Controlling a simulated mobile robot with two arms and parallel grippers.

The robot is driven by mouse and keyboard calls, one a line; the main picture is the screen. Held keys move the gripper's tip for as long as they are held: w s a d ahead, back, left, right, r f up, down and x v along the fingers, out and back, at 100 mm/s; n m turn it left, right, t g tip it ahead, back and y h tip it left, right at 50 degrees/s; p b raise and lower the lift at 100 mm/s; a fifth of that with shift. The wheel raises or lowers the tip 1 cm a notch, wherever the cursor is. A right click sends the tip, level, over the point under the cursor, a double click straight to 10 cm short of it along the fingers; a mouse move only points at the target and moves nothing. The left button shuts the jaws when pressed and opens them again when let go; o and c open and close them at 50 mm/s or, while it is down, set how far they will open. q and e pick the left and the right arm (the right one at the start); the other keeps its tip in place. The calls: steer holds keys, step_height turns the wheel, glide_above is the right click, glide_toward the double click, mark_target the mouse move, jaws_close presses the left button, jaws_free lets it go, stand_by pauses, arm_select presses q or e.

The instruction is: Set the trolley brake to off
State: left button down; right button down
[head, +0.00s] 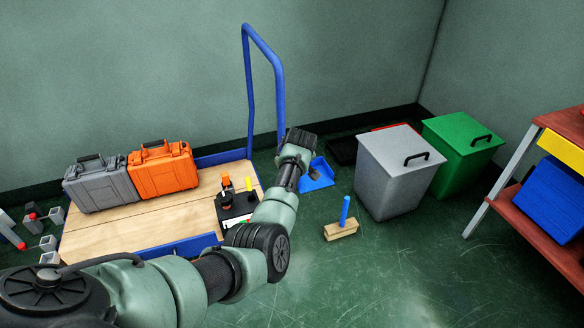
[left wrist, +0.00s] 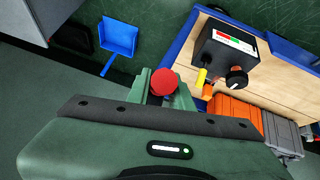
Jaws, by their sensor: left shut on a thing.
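The trolley (head: 110,232) has a wooden deck, blue edges and a tall blue push handle (head: 247,75). In the head view my left arm reaches across the trolley's right end, its hand (head: 298,142) beside the push handle, fingertips hidden. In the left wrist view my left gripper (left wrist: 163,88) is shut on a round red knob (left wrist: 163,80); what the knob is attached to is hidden. A black box (head: 232,205) with a red-and-green label (left wrist: 228,40) and a dial (left wrist: 237,78) sits on the deck. My right gripper is not in view.
Grey (head: 95,185) and orange (head: 162,170) cases stand on the deck. Grey (head: 390,180) and green (head: 460,150) bins stand at the right, near a red shelf (head: 540,225).

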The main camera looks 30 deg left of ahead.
arm_select(q)
steer(key=shift+s+a, duration=0.1)
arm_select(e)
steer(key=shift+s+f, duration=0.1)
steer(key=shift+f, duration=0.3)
arm_select(q)
steer(key=c, duration=1.3)
jaws_free()
steer(key=shift+a, duration=0.1)
steer(key=shift+o, duration=0.2)
steer(key=shift+r, duration=0.1)
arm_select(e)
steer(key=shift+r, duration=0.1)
arm_select(q)
steer(key=shift+d+r, duration=0.2)
steer(key=p+v, duration=0.2)
steer(key=v, duration=0.5)
steer(key=shift+s+p, duration=0.15)
steer(key=shift+p, duration=0.25)
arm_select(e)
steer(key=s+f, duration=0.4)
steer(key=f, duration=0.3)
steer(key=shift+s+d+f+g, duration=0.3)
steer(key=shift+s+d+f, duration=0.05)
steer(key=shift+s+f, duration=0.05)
